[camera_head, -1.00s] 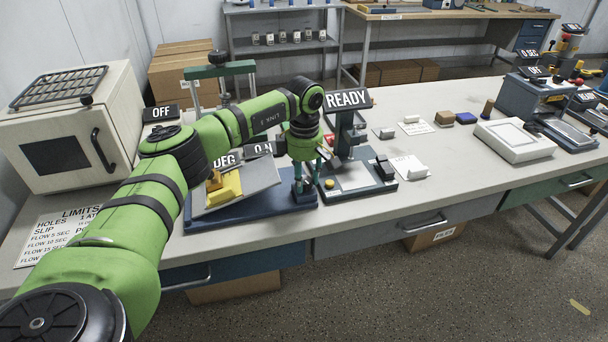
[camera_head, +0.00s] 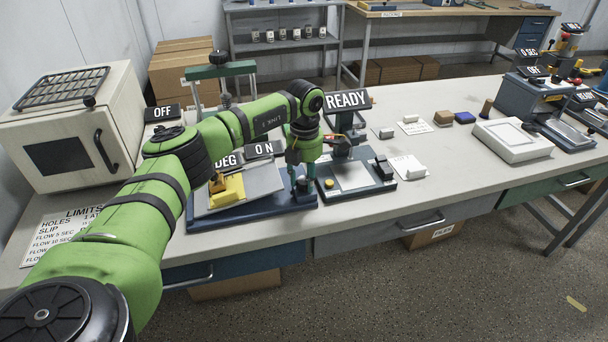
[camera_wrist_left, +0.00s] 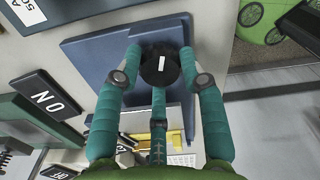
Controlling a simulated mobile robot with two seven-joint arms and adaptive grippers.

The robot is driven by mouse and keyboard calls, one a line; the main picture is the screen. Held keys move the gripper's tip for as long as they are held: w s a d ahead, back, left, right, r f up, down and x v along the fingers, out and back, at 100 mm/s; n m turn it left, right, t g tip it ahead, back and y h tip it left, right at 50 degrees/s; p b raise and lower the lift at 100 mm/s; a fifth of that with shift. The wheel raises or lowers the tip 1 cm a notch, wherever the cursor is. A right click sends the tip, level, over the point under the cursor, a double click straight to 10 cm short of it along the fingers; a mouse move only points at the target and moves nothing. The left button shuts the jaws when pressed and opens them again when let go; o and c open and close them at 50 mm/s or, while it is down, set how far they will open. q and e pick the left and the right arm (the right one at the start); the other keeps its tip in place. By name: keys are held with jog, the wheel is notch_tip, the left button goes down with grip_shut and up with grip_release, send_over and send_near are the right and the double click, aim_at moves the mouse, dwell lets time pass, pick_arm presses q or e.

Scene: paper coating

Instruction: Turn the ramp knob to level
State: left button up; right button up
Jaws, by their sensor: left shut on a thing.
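The ramp knob is a round black knob (camera_wrist_left: 160,66) with a white bar on top, at one end of the blue base in the left wrist view. The green fingers of my left gripper (camera_wrist_left: 160,80) are shut around the knob. In the head view my left gripper (camera_head: 304,184) points down at the right end of the blue ramp base (camera_head: 285,207).
A READY stand (camera_head: 347,100) is just right of my gripper. A white oven (camera_head: 75,130) and a LIMITS sheet (camera_head: 62,235) are at left. The bench's front edge is close to the base.

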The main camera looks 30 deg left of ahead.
pick_arm(q)
jog(key=n+p, duration=0.1)
jog(key=n, duration=0.4)
jog(key=shift+d+f+n, duration=0.1)
jog(key=shift+d+n, duration=0.05)
jog(key=shift+n, duration=0.15)
jog(key=n+p, duration=0.2)
jog(key=n, duration=0.3)
jog(key=n+p, duration=0.2)
jog(key=n, duration=0.3)
jog(key=shift+n, duration=0.4)
jog(key=n+p, duration=0.1)
jog(key=n, duration=0.1)
jog(key=n+p, duration=0.1)
jog(key=n, duration=0.1)
jog(key=shift+a+n, duration=0.2)
jog(key=shift+n, duration=0.2)
jog(key=o, duration=1.1)
jog(key=shift+a, duration=0.1)
jog(key=shift+o, duration=0.2)
